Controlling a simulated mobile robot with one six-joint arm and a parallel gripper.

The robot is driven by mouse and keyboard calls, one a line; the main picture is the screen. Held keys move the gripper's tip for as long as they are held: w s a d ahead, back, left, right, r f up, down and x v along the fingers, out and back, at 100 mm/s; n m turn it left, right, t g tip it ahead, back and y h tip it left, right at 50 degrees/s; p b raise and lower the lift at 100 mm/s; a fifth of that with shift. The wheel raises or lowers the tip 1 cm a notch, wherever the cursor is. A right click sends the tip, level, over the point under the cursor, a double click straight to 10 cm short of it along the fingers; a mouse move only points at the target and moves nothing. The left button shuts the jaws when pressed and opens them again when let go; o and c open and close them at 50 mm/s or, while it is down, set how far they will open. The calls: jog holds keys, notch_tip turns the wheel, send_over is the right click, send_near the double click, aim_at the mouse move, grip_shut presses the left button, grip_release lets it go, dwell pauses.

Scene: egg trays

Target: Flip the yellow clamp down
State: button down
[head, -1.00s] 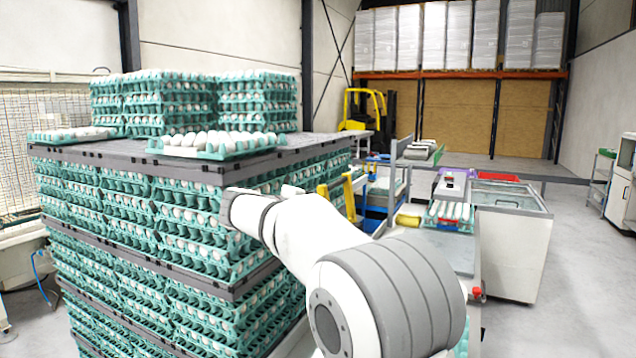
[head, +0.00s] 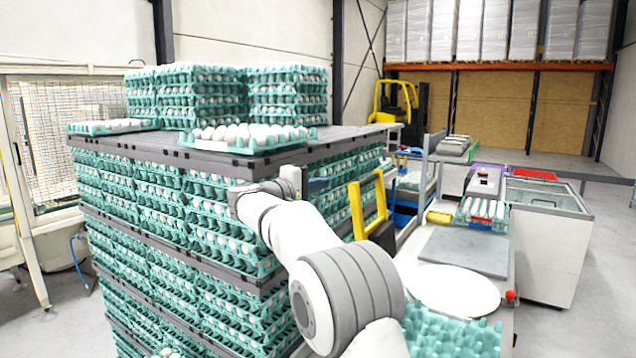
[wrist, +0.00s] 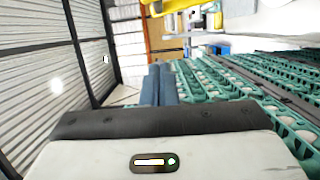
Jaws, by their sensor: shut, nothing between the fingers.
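The yellow clamp (head: 357,211) stands raised in the head view, with two yellow uprights beside the right side of the egg-tray stack. In the wrist view a yellow part (wrist: 172,6) shows at the top edge, partly cut off; I cannot tell for certain that it is the clamp. My gripper (head: 320,185) is in front of the stack, to the left of the clamp and apart from it. In the wrist view its blue fingers (wrist: 160,82) lie together, empty. My own arm hides the lower part of the clamp's surroundings.
A tall stack of teal egg trays (head: 180,215) with grey dividers (head: 110,146) fills the left and centre. A worktable with a grey plate (head: 465,250) and a white round plate (head: 452,288) stands at right. A yellow forklift (head: 392,105) is behind.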

jog(key=w+d+p, duration=0.2)
jog(key=d+p, duration=0.1)
jog(key=d, duration=0.5)
jog(key=shift+d, duration=0.3)
jog(key=shift+w+f, duration=0.1)
